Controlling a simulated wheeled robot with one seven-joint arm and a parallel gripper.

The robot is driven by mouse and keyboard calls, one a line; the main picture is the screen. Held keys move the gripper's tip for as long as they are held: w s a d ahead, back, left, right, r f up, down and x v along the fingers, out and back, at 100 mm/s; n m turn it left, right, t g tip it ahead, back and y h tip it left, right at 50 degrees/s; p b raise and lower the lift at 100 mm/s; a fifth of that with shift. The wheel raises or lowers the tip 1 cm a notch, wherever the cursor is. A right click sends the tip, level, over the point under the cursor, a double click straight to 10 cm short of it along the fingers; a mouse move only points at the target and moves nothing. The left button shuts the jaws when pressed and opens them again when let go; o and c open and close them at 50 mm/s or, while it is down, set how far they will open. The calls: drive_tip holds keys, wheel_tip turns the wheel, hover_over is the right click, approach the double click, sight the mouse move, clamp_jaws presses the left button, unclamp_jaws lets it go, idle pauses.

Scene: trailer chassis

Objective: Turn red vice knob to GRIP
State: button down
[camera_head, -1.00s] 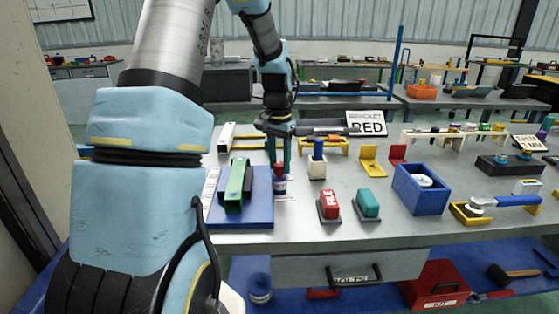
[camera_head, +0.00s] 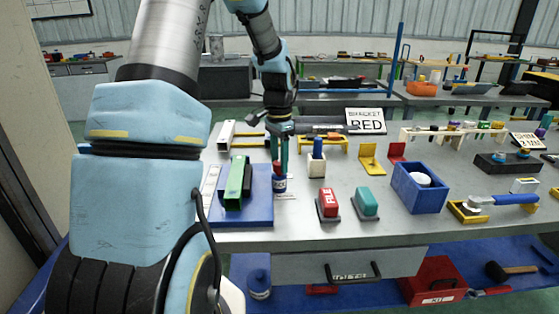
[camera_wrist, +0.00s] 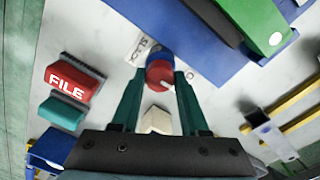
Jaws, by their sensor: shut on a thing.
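The red vice knob (camera_wrist: 159,77) sits on a blue round base at the edge of the blue vice plate (camera_wrist: 190,30). In the head view the red knob (camera_head: 276,168) is partly hidden by my fingers. My gripper (camera_wrist: 160,76) points down with its green fingers on either side of the knob, shut on it. In the head view my gripper (camera_head: 280,160) stands at the vice's right side. The green vice block (camera_head: 235,183) lies on the plate. A white label (camera_wrist: 150,47) beside the knob has small lettering, hard to read; another mark is mostly hidden.
A red FILE block (camera_head: 328,204) and a teal block (camera_head: 366,204) stand right of the vice. A white block with a blue peg (camera_head: 317,160) is close to my fingers. A blue bin (camera_head: 419,190) is farther right. The bench front between is clear.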

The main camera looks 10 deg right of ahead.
sight(279, 162)
drive_tip(key=shift+c, duration=2.1)
unclamp_jaws()
wheel_tip(279, 162, up, 11)
drive_tip(key=b, duration=0.2)
drive_tip(key=shift+w+a+f, duration=0.1)
drive_tip(key=s+a+f+n+t, duration=0.1)
drive_tip(key=s+a+f+n, duration=0.3)
drive_tip(key=s+a, duration=0.3)
drive_tip(key=s+a+f+n, duration=0.5)
drive_tip(key=s+a+n, duration=0.1)
drive_tip(key=s, duration=0.3)
drive_tip(key=shift+s+a+f+n+t, duration=0.2)
drive_tip(key=shift+a+n+t, duration=0.2)
drive_tip(key=shift+n, duration=0.3)
